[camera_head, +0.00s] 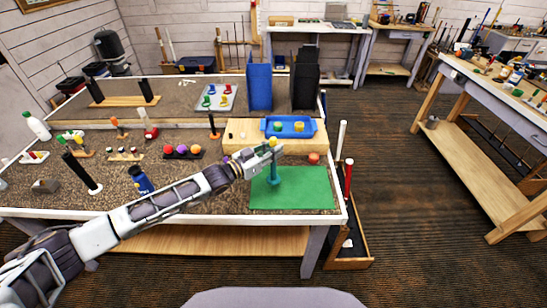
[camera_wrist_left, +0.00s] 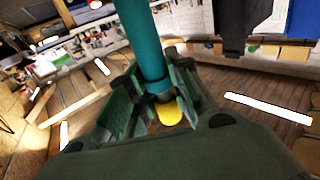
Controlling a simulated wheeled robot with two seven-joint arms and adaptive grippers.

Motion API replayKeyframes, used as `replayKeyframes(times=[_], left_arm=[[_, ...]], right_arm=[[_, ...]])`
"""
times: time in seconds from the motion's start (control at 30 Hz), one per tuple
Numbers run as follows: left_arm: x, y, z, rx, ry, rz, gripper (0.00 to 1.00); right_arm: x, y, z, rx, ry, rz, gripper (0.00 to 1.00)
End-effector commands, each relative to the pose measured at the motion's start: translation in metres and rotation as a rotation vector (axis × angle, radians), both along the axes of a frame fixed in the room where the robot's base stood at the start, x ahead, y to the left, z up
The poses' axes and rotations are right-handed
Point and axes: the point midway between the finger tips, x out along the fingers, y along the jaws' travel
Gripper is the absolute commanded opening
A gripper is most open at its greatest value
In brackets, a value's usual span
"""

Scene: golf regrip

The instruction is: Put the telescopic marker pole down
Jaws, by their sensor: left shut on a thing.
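The teal telescopic marker pole (camera_head: 274,173) is upright with a yellow tip (camera_head: 273,142) at its top and a wider lower end. My left gripper (camera_head: 271,149) is shut around its upper part, just below the tip. In the left wrist view, the teal shaft (camera_wrist_left: 147,45) runs between the fingers (camera_wrist_left: 155,95), with the yellow tip (camera_wrist_left: 170,112) beyond them. The pole's lower end shows over the green mat (camera_head: 312,190); I cannot tell whether it touches the mat. My right gripper is not in view.
An orange ball (camera_head: 314,158) lies by the mat's back edge. Red and white poles (camera_head: 348,180) stand off the table's right edge. The mat's right part is clear.

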Motion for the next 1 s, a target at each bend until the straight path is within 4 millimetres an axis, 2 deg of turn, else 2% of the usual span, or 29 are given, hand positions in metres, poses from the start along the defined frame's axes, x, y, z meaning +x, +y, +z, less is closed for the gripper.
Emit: replayKeyframes(times=[0.33, 0.67, 0.7, 0.8, 0.83, 1.0], left_arm=[[0.0, 0.0, -0.031, 0.001, 0.002, 0.001, 0.0], [-0.001, 0.0, -0.036, -0.001, 0.001, -0.001, 0.0], [-0.001, 0.0, -0.037, 0.0, 0.001, -0.001, 0.25], [-0.001, 0.0, -0.037, 0.0, 0.001, 0.0, 0.38], [-0.001, 0.0, -0.037, 0.0, 0.001, 0.0, 0.42], [-0.001, 0.0, -0.036, 0.0, 0.001, 0.0, 0.42]], right_arm=[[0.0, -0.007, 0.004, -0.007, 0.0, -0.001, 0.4], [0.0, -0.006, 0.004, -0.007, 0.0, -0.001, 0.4], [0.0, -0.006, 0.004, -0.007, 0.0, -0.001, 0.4], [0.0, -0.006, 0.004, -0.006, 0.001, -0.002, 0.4], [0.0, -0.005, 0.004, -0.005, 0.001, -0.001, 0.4], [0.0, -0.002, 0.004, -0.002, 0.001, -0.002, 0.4]])
